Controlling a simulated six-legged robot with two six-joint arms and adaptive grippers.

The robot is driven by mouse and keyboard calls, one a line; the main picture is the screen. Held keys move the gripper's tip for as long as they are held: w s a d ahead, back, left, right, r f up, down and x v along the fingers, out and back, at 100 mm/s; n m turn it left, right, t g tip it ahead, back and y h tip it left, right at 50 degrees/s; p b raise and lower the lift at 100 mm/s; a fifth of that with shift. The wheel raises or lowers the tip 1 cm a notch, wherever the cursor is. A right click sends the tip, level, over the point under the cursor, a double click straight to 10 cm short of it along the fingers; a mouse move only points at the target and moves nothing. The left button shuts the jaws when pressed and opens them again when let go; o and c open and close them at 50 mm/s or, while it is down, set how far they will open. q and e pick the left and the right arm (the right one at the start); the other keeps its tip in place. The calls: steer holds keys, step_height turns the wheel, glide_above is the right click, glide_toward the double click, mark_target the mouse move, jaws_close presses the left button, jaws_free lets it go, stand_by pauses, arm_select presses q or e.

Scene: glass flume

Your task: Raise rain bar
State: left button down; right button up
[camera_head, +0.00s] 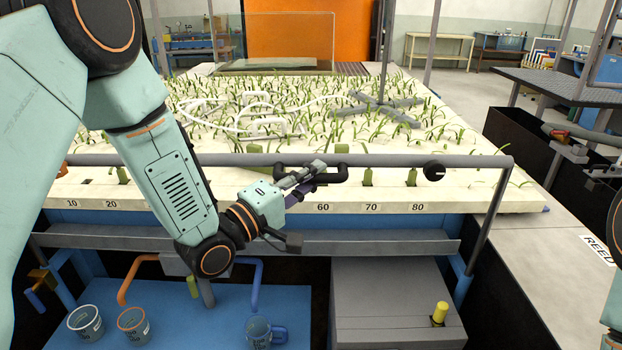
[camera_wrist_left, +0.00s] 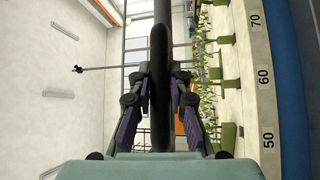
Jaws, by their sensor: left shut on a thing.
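The grey rain bar (camera_head: 390,160) runs level across the front of the planted bed, and its right end bends down into a post. A black handle (camera_head: 337,175) sits on the bar near its middle. My left gripper (camera_head: 303,180) is at this handle, with its fingers on the handle's left part. In the left wrist view the fingers (camera_wrist_left: 160,100) stand on both sides of the dark handle (camera_wrist_left: 159,50), which hides what lies behind it. My right gripper is out of view.
The pale bed (camera_head: 210,110) carries many green reeds, white tubing and a grey cross-shaped piece (camera_head: 385,108). A numbered scale (camera_head: 371,207) marks its front edge. Below are a grey box (camera_head: 390,305) with a yellow knob and several mugs on a blue shelf (camera_head: 195,320).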

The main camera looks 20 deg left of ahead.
arm_select(q)
steer(key=c, duration=1.3)
jaws_free()
steer(key=shift+o, duration=0.2)
steer(key=v, duration=1.2)
